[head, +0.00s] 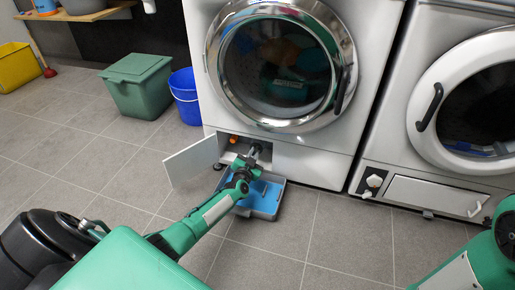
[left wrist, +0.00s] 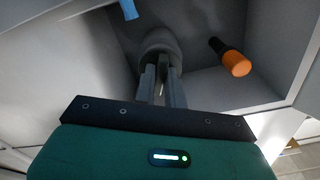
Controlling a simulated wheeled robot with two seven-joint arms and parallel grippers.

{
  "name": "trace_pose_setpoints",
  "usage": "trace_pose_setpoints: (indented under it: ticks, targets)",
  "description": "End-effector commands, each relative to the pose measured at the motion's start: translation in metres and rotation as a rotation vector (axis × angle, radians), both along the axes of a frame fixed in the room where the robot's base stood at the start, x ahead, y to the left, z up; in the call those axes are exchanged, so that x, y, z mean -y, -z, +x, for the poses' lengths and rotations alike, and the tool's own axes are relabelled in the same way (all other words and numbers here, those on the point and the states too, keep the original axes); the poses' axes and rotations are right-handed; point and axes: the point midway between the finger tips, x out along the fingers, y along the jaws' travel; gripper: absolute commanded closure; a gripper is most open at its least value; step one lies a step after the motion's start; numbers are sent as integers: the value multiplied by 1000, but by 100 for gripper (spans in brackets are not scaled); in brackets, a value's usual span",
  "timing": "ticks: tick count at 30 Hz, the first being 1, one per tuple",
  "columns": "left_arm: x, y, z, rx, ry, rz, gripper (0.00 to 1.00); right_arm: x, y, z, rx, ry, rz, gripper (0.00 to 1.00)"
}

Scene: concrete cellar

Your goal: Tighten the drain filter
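The drain filter (left wrist: 160,42) is a round grey knob inside the open compartment low on the left washing machine (head: 320,160), seen in the left wrist view. My left gripper (left wrist: 162,78) points into the compartment, its two fingers close together on either side of the knob's narrow grip; they look shut on it. In the head view my left gripper (head: 255,150) reaches into the opening and mostly hides the filter. My right arm shows at the lower right, its gripper out of view.
The compartment flap (head: 191,162) stands open to the left. An orange-capped black plug (left wrist: 232,60) is beside the filter. A grey tray with blue inside (head: 268,212) lies on the floor below. A blue bucket (head: 186,98) and green bin (head: 138,88) stand left.

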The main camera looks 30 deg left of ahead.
Motion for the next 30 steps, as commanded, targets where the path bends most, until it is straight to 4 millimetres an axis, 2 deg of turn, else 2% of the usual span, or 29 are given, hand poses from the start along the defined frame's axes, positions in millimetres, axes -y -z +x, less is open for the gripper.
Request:
trace_pose_setpoints:
  ticks: [1,13,15,30]
  targets:
    - [-4,-6,4,-4,-3,43,70,0,-1,0,0,0,0,64]
    - [-3,-6,4,-94,-3,418,68,0,-6,0,0,0,1,64]
    - [-3,-6,4,-109,-4,480,64,0,-6,0,0,0,1,64]
    - [-4,-9,5,-207,-12,914,64,0,-6,0,0,0,1,64]
